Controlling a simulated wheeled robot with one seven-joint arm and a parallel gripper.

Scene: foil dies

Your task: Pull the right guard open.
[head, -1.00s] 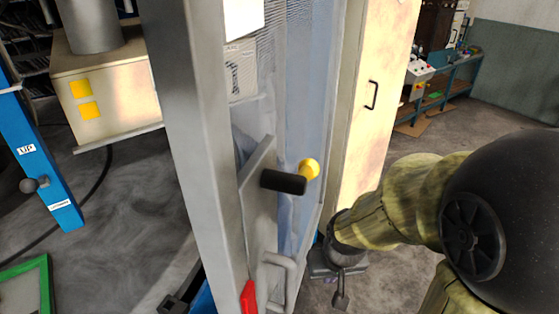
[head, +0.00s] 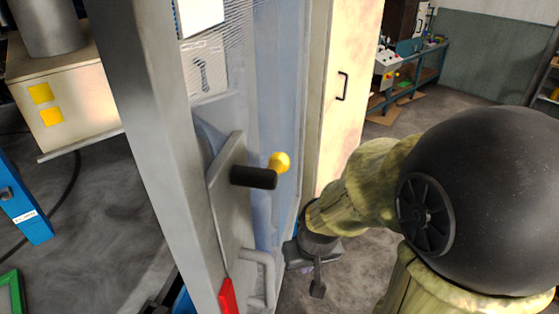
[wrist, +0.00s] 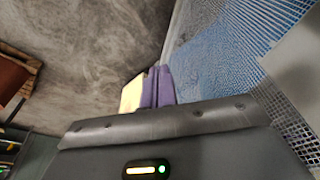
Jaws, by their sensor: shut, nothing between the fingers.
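The guard (head: 275,130) is a tall blue-tinted mesh panel in a grey frame, right of a thick grey post in the head view. A grey bar handle (head: 268,275) stands low on it. The mesh also fills the right of the wrist view (wrist: 235,45). My gripper (head: 318,288) is low, to the right of the bar handle and apart from it in the picture. Its purple fingers (wrist: 155,82) are together in the wrist view, beside the mesh, with nothing seen between them. Whether they touch the guard I cannot tell.
A black grip (head: 254,177) and yellow ball knob (head: 279,162) stick out above the bar handle. A red lever (head: 227,295) is below. A cream cabinet (head: 345,60) stands behind the guard. Grey floor is open to the right, before a workbench (head: 415,75).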

